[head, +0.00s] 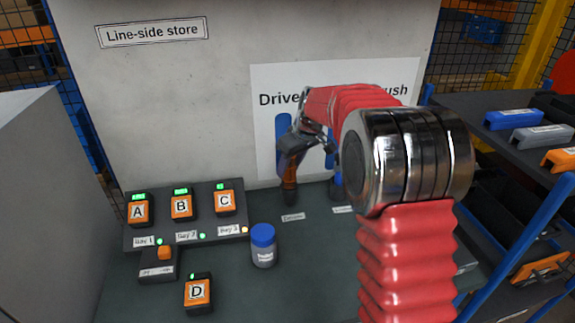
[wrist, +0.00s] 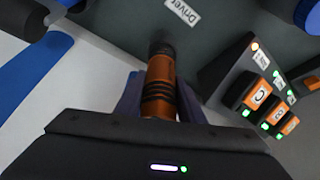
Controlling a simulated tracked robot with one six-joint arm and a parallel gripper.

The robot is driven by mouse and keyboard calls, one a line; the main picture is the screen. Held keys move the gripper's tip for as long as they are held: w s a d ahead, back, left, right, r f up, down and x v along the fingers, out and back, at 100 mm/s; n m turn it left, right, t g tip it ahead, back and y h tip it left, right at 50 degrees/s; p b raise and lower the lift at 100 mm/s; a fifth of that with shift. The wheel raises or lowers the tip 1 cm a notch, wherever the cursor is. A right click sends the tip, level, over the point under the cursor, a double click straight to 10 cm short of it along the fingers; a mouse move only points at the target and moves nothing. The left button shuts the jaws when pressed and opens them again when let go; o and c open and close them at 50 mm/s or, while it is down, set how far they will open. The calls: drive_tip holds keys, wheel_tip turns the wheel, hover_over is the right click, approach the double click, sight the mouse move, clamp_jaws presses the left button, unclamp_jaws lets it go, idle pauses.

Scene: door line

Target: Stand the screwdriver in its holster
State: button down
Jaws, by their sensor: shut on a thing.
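My gripper (head: 292,147) is shut on the screwdriver (head: 290,173), an orange and black tool, in front of the wall poster. The tool hangs nearly upright in the head view, its dark end low near the back of the bench. In the wrist view the screwdriver (wrist: 159,88) sits between the two fingers of my gripper (wrist: 158,98). A Driver label (wrist: 181,13) lies on the bench beyond its dark end. I cannot make out the screwdriver's holster; I cannot tell whether the tool's lower end touches anything.
A dark blue upright holder (head: 337,186) stands right of the tool, partly behind my arm. A blue-lidded jar (head: 263,246) stands in front. Battery blocks sit in the charger (head: 186,232) at left; block D (head: 198,293) lies nearer. A shelf rack (head: 520,150) stands right.

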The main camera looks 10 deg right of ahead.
drive_tip(key=c, duration=1.1)
unclamp_jaws()
drive_tip(key=shift+f, duration=0.1)
drive_tip(key=v, duration=1.3)
drive_tip(key=shift+s+r, duration=0.2)
drive_tip(key=shift+r, duration=0.15)
drive_tip(key=shift+d, duration=0.1)
